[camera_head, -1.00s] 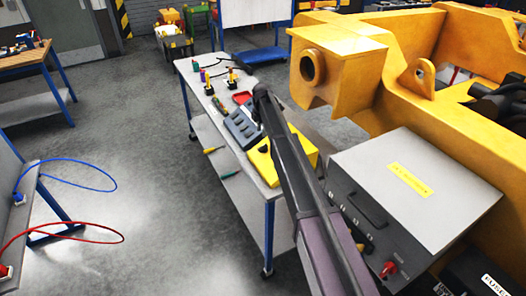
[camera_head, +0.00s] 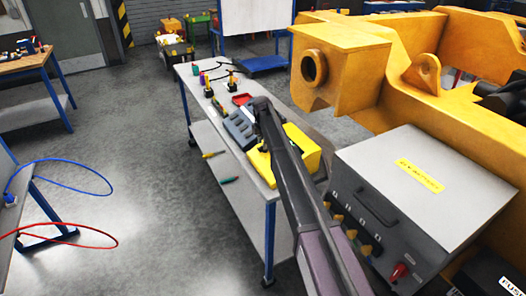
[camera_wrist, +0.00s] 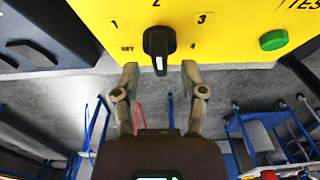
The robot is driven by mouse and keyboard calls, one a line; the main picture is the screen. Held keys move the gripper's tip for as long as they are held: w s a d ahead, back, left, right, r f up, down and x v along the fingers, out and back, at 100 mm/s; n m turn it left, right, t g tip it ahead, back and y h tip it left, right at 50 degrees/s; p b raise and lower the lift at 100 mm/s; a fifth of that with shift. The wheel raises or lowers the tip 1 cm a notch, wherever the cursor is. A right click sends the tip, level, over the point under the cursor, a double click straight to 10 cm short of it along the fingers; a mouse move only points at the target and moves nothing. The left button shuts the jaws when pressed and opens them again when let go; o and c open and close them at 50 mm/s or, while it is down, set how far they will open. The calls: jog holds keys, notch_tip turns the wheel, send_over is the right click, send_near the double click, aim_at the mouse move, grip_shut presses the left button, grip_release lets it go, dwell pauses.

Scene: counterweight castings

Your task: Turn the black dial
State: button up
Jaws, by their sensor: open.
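The black dial (camera_wrist: 159,44) sits on the face of a yellow box in the wrist view, with a white pointer line and the marks 1, 2 and 3 around it. The yellow box (camera_wrist: 228,22) also shows in the head view (camera_head: 306,145), on the workbench and partly behind my arm. My gripper (camera_wrist: 160,76) is open and empty. Its two fingertips are just below the dial in the wrist picture, one to each side; I cannot tell how far they are from the face. The dial cannot be made out in the head view.
A green button (camera_wrist: 273,40) is right of the dial. A grey box with dark keys (camera_head: 240,128) sits beside the yellow box on the workbench (camera_head: 190,72). A grey cabinet (camera_head: 440,155) and yellow castings (camera_head: 350,52) stand at right. Open floor lies at left.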

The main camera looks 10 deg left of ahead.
jog(key=shift+f+b, duration=0.75)
jog(key=shift+f, duration=0.3)
grip_shut()
